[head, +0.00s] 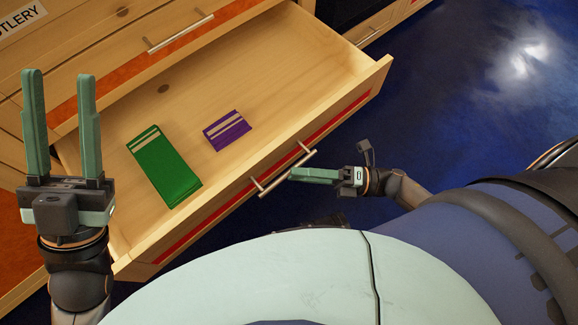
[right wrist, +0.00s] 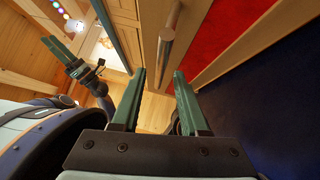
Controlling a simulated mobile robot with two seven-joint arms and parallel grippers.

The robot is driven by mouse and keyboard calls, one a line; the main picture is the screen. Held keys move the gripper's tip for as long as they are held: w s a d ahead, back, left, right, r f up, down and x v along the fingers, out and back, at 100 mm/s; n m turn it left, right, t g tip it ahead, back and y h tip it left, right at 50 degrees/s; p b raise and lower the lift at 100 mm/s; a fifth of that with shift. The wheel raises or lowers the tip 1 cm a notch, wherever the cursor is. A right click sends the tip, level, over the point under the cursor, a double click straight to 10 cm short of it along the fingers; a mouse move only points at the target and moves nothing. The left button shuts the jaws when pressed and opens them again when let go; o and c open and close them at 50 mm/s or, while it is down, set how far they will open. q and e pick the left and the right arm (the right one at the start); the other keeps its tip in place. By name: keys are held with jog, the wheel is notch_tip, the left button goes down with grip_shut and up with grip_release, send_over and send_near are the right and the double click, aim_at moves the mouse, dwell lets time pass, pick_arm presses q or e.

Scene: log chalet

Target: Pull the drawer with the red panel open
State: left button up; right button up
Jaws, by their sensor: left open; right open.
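The drawer with the red panel (head: 339,116) stands pulled well out in the head view, its inside exposed. Its metal bar handle (head: 285,174) runs along the front. My right gripper (head: 294,175) is open beside the handle. In the right wrist view, the bar handle (right wrist: 166,50) lies ahead of the fingertips, and the red panel (right wrist: 214,38) is to the right; I cannot tell whether the fingers touch the bar. My left gripper (head: 58,82) is open and empty, raised at the left over the drawer's side.
A green folded item (head: 165,168) and a smaller purple one (head: 227,130) lie in the drawer. A closed drawer with a handle (head: 180,33) is above it, near a label reading "UTLERY" (head: 18,18). Blue floor (head: 470,90) is clear at the right.

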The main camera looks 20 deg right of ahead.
pick_arm(q)
jog(key=shift+r, duration=0.3)
pick_arm(e)
jog(key=v, duration=0.9)
